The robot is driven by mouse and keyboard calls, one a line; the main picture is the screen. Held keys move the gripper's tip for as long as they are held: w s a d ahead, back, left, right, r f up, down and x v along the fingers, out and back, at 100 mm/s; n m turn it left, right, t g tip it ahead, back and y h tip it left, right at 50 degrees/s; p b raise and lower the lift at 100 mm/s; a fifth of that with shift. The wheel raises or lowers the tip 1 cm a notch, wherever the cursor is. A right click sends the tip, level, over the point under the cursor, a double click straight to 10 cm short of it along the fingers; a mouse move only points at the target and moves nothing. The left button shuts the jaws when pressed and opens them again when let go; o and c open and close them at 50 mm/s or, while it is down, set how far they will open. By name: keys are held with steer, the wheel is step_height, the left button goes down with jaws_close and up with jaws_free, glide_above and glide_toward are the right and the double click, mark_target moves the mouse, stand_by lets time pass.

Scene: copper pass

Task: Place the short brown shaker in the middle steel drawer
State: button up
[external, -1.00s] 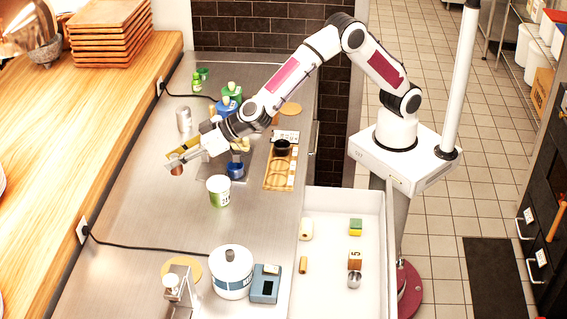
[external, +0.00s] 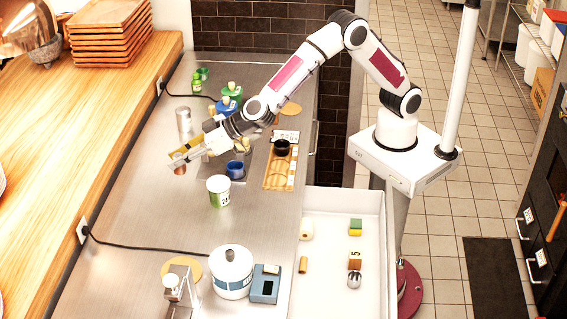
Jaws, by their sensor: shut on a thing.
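My gripper (external: 181,159) is over the steel counter, left of the middle of the external view. It is shut on a small brown thing (external: 180,170), which fits the short brown shaker. The gripper covers most of it, and only its rounded brown end shows below the fingers. It appears held above the counter, though the gap is hard to judge. An open, pale drawer-like tray (external: 335,203) sticks out from the counter's right edge at the lower right, apart from the gripper. I cannot tell whether it is the middle steel drawer.
The tray holds a sponge (external: 355,227), a brown block (external: 354,261), a round metal thing (external: 354,280) and pale pieces, with bare floor between them. A white-green tub (external: 219,191), a blue cup (external: 235,169) and a wooden board (external: 281,172) stand between gripper and tray.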

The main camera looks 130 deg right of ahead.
steer(key=s+a+n+y, duration=0.1)
steer(key=s+a, duration=0.1)
steer(key=s+a+n+y, duration=0.1)
steer(key=s+a, duration=0.1)
steer(key=a, duration=0.1)
steer(key=s+a+n+t, duration=0.1)
steer(key=s+a, duration=0.1)
steer(key=shift+s+a+r+y, duration=0.1)
steer(key=shift+a+r+y, duration=0.15)
steer(key=shift+a+y, duration=0.15)
steer(key=shift+s+a+f+n+g+y, duration=0.35)
steer(key=shift+s+a+f+n+y, duration=1.15)
steer(key=shift+s+a+n+y, duration=2.4)
steer(key=shift+s+a+f+n+g+y, duration=0.35)
steer(key=shift+s+a+f+n+y, duration=1.55)
steer(key=shift+a, duration=3.9)
steer(key=s+a+f+n+g+y, duration=0.1)
steer(key=s+a+f+n+g, duration=0.1)
steer(key=s, duration=0.5)
steer(key=s+a+f+n+g+y, duration=0.1)
steer(key=s+a+f+n+g, duration=0.1)
steer(key=s, duration=0.6)
steer(key=s+a+f+n+g+y, duration=0.1)
steer(key=s+f+n+g+y, duration=0.1)
steer(key=s+f+n+g, duration=0.2)
steer(key=s+f, duration=0.1)
steer(key=s, duration=0.2)
steer(key=shift+s+a, duration=0.4)
steer(key=shift+f, duration=0.1)
steer(key=shift+f, duration=2.8)
